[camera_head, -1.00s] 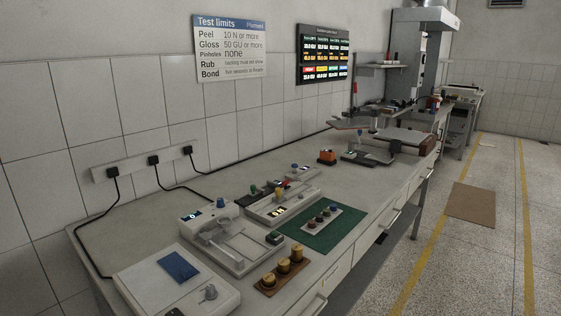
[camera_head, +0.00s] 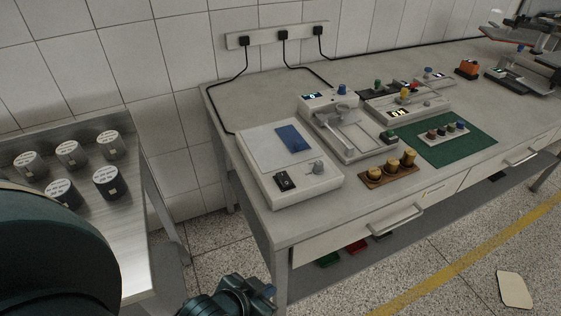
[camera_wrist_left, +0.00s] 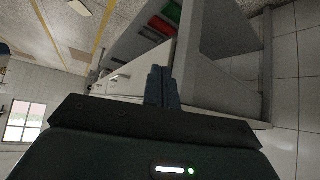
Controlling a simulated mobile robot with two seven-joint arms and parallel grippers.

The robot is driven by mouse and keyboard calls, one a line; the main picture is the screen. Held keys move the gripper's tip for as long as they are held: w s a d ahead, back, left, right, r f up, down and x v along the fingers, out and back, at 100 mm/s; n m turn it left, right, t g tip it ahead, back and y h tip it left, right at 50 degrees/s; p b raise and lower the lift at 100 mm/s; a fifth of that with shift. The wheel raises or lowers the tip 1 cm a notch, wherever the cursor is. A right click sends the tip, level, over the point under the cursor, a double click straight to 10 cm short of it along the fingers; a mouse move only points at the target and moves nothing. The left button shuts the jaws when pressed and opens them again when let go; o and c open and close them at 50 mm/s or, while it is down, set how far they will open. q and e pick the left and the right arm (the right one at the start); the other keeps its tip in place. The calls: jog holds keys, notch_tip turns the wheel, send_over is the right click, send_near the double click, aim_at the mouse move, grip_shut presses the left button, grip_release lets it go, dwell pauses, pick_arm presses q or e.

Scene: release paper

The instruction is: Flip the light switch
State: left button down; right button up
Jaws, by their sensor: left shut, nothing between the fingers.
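A white flat box (camera_head: 262,162) stands at the near left end of the bench. A black rocker switch (camera_head: 285,181) sits on its front left corner, with a grey knob (camera_head: 318,167) to the right. A blue sheet (camera_head: 293,138) lies on its top. I cannot tell the switch's position. My left gripper (camera_head: 264,291) is low in front of the bench's left end, below the box and apart from it. In the left wrist view its fingers (camera_wrist_left: 161,88) are shut and empty. The switch is not visible there. My right gripper is out of view.
A metal table (camera_head: 125,235) with several labelled rolls stands at the left, with a gap before the bench (camera_head: 240,92). A device with a clear arm (camera_head: 350,128), brass weights (camera_head: 390,172) and a green mat (camera_head: 462,150) lie right of the box. A drawer handle (camera_head: 392,222) juts out in front.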

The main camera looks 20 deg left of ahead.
pick_arm(q)
jog(key=w+a+r+m+h, duration=0.1)
jog(key=w+a+r, duration=0.3)
jog(key=r, duration=0.4)
jog(key=w+a+r+m+g+h, duration=0.1)
jog(key=w+a+r+m, duration=0.1)
jog(key=w+a+r, duration=0.2)
jog(key=w+a+r+m+h, duration=0.1)
jog(key=w+a+r, duration=0.3)
jog(key=w+r, duration=0.4)
notch_tip(320, 180, up, 5)
jog(key=shift+w+a+f+m+g+h, duration=0.2)
jog(key=shift+a+m+g+h, duration=0.15)
jog(key=shift+m, duration=0.35)
jog(key=shift+s+d+r+p, duration=0.25)
jog(key=shift+s+d+p, duration=0.1)
jog(key=shift+s+d, duration=0.2)
